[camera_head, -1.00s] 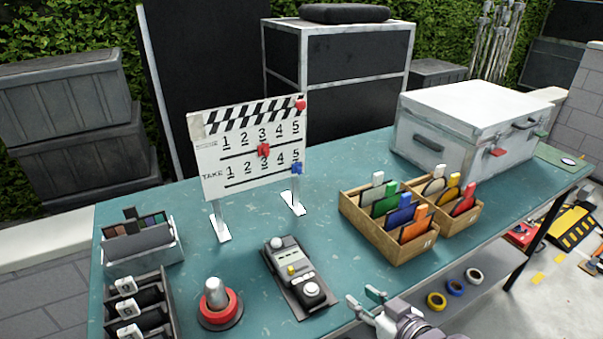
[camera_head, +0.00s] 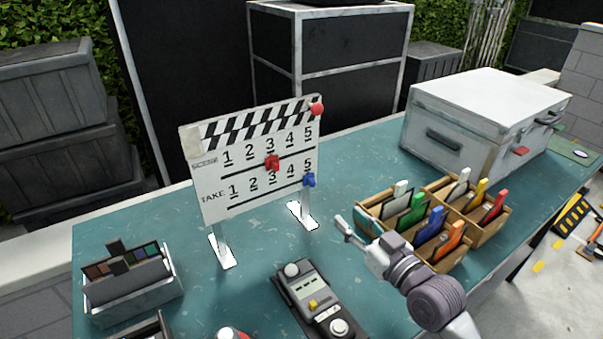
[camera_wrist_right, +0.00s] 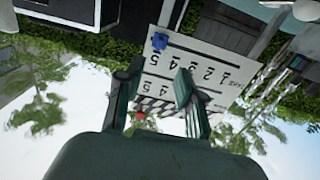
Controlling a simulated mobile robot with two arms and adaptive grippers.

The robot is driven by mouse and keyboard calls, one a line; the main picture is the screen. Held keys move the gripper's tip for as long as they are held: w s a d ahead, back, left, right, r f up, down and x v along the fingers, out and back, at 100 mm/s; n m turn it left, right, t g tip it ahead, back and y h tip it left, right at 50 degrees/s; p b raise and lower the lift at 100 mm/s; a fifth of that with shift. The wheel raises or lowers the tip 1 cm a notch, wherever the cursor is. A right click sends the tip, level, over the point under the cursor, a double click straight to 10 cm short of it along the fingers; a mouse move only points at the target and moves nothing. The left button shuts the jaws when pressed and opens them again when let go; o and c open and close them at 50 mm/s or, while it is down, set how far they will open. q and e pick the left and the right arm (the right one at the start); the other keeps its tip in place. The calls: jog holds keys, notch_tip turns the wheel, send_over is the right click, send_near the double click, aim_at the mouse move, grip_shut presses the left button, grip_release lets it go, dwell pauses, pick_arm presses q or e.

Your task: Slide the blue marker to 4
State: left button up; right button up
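The white clapperboard (camera_head: 215,205) stands on the table, with a SCENE row and a TAKE row numbered 1 to 5. The blue marker (camera_head: 309,180) sits at 5 on the lower TAKE track, by the board's right edge. It also shows in the right wrist view (camera_wrist_right: 159,41), where the board is upside down. A red marker (camera_head: 272,162) is at 3 on the upper track. My right gripper (camera_head: 350,217) is open and empty, to the right of and below the blue marker, apart from it. Its open fingers show in the wrist view (camera_wrist_right: 157,72). My left gripper is not in view.
A red ball (camera_head: 317,109) is at the clapper's upper right corner. Wooden boxes of coloured cards (camera_head: 480,235) stand right of and behind my right gripper. A grey control device (camera_head: 315,300) lies in front of the board. A white case (camera_head: 480,120) stands at the back right.

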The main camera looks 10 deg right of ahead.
aim_at(314, 184)
jog(key=p+x, duration=0.1)
jog(key=x, duration=1.1)
jog(key=shift+r+p, duration=0.2)
jog(key=shift+p, duration=0.2)
jog(key=shift+w+a, duration=0.3)
jog(key=shift+w, duration=0.3)
jog(key=shift+w+a+f, duration=0.1)
jog(key=shift+w, duration=0.1)
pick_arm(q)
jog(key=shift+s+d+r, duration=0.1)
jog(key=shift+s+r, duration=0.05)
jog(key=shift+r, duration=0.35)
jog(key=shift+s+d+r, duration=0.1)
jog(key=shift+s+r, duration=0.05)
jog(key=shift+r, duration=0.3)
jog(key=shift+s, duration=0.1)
pick_arm(e)
grip_shut()
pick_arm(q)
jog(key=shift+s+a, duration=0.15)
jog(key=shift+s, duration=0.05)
